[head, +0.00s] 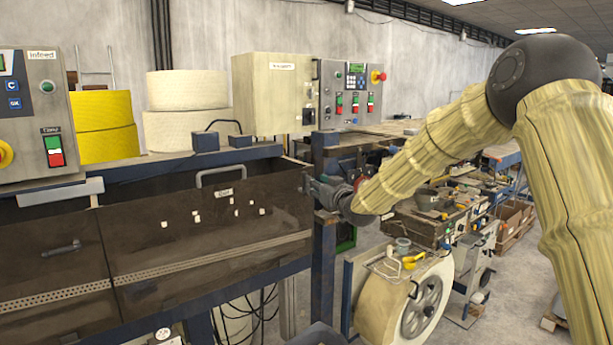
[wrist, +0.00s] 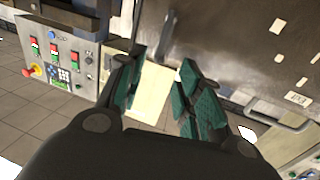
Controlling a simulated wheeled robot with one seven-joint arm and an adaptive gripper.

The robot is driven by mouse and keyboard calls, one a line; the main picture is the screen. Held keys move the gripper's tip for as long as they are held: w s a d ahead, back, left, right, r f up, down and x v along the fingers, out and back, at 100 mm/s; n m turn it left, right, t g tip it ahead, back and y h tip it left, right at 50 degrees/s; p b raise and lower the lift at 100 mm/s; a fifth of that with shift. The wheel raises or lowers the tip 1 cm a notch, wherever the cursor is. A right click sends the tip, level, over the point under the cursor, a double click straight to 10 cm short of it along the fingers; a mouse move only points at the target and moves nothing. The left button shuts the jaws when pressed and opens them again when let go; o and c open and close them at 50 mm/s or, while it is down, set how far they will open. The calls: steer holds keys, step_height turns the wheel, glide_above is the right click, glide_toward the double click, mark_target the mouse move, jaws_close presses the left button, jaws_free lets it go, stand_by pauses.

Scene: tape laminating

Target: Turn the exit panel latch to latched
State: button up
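The exit panel (head: 180,235) is a dark brown see-through panel with a small "Exit" label and a grey loop handle (head: 221,174) on its top edge. My gripper (head: 312,186) is at the panel's right end. In the wrist view, my gripper (wrist: 163,66) has its two green-padded fingers spread, with nothing seen held between them. A grey bar that looks like the latch (wrist: 163,37) shows on the panel (wrist: 235,40) just beyond the fingertips, apart from them in the picture. In the head view my gripper hides that spot. I cannot tell whether the latch is latched.
A cream cabinet (head: 273,95) and a control box (head: 350,92) with a red stop button stand behind the panel. A blue frame post (head: 324,270) is below my gripper. Another dark latch (head: 61,249) is on the left panel.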

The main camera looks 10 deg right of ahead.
steer(key=p+x, duration=0.4)
steer(key=x, duration=0.4)
steer(key=shift+w, duration=0.1)
jaws_close()
